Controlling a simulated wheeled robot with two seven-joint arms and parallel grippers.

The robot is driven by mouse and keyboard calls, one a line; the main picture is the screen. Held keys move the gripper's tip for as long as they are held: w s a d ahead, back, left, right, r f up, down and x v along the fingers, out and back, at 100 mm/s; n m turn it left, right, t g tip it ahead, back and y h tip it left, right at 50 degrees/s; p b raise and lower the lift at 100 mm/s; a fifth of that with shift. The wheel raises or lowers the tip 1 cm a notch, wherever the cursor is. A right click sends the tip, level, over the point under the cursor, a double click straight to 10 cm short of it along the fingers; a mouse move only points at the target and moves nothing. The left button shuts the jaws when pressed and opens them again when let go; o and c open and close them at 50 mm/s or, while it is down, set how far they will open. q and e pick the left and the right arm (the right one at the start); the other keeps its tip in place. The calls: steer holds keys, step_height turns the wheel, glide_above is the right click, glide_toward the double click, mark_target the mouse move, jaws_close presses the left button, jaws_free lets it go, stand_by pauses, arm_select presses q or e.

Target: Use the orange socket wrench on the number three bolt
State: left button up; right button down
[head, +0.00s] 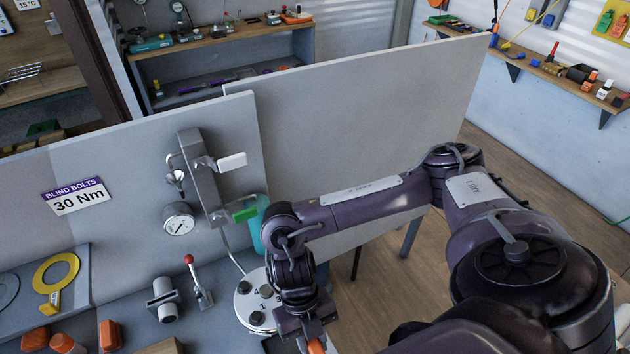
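A round white plate (243,309) with dark bolts and small printed numbers sits on the grey bench at bottom centre. A 4 seems readable; I cannot say surely which bolt is number three. One dark bolt (257,318) is at the plate's front edge. My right gripper (313,337) points down just right of the plate and covers its right side. An orange piece (316,346) shows at its fingers, cut off by the bottom edge. I cannot tell if it is the orange socket wrench or if the fingers are shut on it. My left gripper is out of view.
A red-knobbed lever (199,282) and a grey cylindrical fitting (164,299) stand left of the plate. A gauge (179,222) and a green-handled part (244,213) are on the panel behind. Several orange pieces (110,336) and a yellow ring tool (55,277) are at left.

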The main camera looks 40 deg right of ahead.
steer(key=shift+w+a, duration=0.1)
steer(key=shift+a, duration=0.1)
steer(key=shift+r, duration=0.2)
stand_by(0.5)
steer(key=shift+r, duration=0.6)
steer(key=shift+w+r, duration=0.1)
steer(key=shift+r, duration=2.3)
